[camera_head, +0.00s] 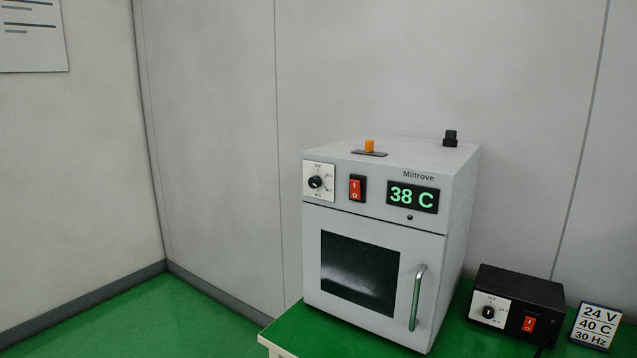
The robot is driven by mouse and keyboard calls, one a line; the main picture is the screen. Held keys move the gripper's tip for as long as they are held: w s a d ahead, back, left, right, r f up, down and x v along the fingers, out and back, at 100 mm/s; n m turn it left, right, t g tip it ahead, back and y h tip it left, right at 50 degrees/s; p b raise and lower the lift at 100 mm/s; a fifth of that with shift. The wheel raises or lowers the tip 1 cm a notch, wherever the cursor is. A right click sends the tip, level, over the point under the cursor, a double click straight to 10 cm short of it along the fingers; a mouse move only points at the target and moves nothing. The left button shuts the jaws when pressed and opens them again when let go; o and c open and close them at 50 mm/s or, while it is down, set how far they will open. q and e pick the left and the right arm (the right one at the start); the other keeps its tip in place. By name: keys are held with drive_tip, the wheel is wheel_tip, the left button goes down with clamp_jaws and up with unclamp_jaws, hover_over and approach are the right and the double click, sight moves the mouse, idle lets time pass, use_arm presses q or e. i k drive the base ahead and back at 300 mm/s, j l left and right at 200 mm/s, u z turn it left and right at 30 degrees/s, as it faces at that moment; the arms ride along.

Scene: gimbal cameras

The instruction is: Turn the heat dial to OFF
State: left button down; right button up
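The heat dial (315,182) is a black knob on a white plate at the upper left of the front of a grey oven (375,235). A green display (413,197) on the oven reads 38 C. A red rocker switch (356,188) sits between the dial and the display. Neither of my grippers shows in the head view.
The oven stands on a green-topped table (290,332). Its door has a vertical metal handle (416,297). A black box (515,303) with its own dial and red switch stands to the right, beside a sign (596,325) reading 24 V, 40 C, 30 Hz. Floor at left is clear.

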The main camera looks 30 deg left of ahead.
sight(315, 182)
drive_tip(key=i+j+z, duration=0.1)
drive_tip(key=j, duration=2.35)
drive_tip(key=i+z, duration=0.05)
